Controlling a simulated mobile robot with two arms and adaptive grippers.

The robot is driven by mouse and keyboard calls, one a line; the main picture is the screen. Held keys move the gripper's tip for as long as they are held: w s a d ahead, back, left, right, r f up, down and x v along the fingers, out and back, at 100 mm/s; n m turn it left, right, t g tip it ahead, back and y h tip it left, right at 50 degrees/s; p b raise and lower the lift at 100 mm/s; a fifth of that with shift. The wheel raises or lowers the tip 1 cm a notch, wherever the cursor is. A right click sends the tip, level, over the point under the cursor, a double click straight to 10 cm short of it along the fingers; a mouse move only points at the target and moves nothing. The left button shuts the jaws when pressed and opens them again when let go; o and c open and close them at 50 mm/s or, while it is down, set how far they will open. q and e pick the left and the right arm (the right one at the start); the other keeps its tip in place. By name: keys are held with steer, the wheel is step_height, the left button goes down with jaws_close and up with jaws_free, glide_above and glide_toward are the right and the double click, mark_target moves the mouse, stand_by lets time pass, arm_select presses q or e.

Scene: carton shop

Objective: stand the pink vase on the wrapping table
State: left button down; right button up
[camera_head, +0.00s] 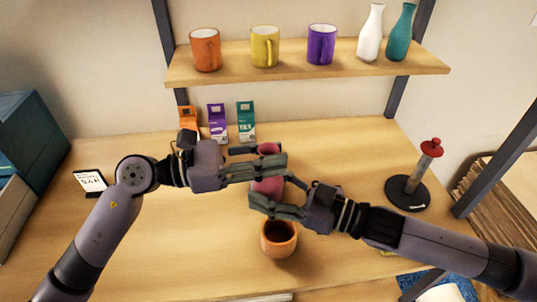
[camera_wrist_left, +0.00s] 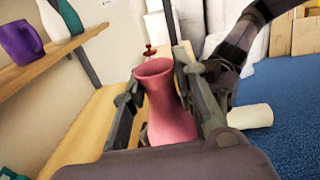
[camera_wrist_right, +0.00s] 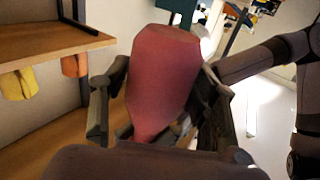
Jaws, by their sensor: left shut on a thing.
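The pink vase (camera_head: 268,186) is upright above the wrapping table (camera_head: 170,235), in the middle of the head view. My left gripper (camera_head: 284,166) is shut on its upper part; the mouth of the vase (camera_wrist_left: 155,68) shows between the fingers in the left wrist view. My right gripper (camera_head: 254,202) has its fingers spread on either side of the vase's lower body, which fills the middle of the right wrist view (camera_wrist_right: 160,75). Whether the right fingers touch it is unclear. The grippers hide the vase's base and part of its sides.
An orange-brown cup (camera_head: 279,240) stands close in front of the vase. A black stand with a red knob (camera_head: 408,192) is at right. Small cartons (camera_head: 217,122) stand at the back, under a shelf (camera_head: 305,68) of mugs and vases.

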steer(key=shift+o, duration=1.4)
